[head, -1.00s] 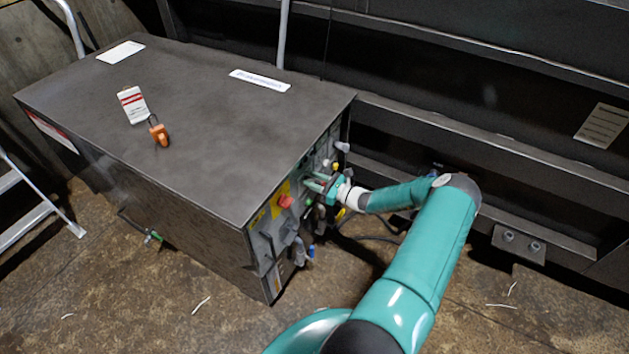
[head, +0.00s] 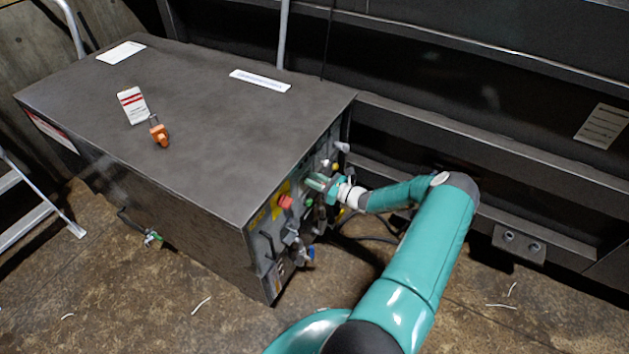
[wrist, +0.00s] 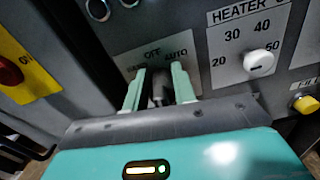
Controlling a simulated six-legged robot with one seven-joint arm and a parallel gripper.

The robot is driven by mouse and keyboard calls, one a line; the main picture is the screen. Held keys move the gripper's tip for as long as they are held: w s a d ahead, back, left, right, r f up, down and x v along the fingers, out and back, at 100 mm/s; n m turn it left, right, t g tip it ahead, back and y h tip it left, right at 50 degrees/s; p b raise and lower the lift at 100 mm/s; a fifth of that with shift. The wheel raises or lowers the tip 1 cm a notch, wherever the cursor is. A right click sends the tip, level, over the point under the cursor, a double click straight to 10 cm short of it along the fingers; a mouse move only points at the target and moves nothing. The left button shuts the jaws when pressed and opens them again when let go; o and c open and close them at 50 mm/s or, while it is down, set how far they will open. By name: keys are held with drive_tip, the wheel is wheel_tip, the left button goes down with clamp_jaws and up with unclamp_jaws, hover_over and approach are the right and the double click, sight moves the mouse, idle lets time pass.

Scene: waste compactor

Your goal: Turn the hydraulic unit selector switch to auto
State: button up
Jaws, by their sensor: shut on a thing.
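The hydraulic unit is a dark metal box (head: 180,120) with controls on its right end face. In the wrist view, the selector switch (wrist: 158,90) is a dark knob under a label plate reading OFF at the top and AUTO at the right; the left word is partly hidden. My gripper (wrist: 158,85) is at the panel, with its two pale green fingers on either side of the knob, shut on it. The fingers hide part of the knob, so its exact pointing is hard to tell. In the head view my gripper (head: 318,184) meets the panel.
A white heater dial (wrist: 258,62) is to the right of the switch. A red knob on a yellow plate (wrist: 10,72) is to the left. A yellow button (wrist: 305,104) is at lower right. An orange padlock and red-white tag (head: 132,105) lie on the box top.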

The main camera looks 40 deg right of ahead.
drive_tip(key=m, duration=0.4)
drive_tip(key=shift+d+f, duration=0.2)
drive_tip(key=shift+d, duration=0.05)
drive_tip(key=shift+d+f+m, duration=0.15)
drive_tip(key=shift+m, duration=1.65)
drive_tip(key=o, duration=0.7)
drive_tip(key=shift+w, duration=0.1)
drive_tip(key=shift+c, duration=0.2)
drive_tip(key=v, duration=1.4)
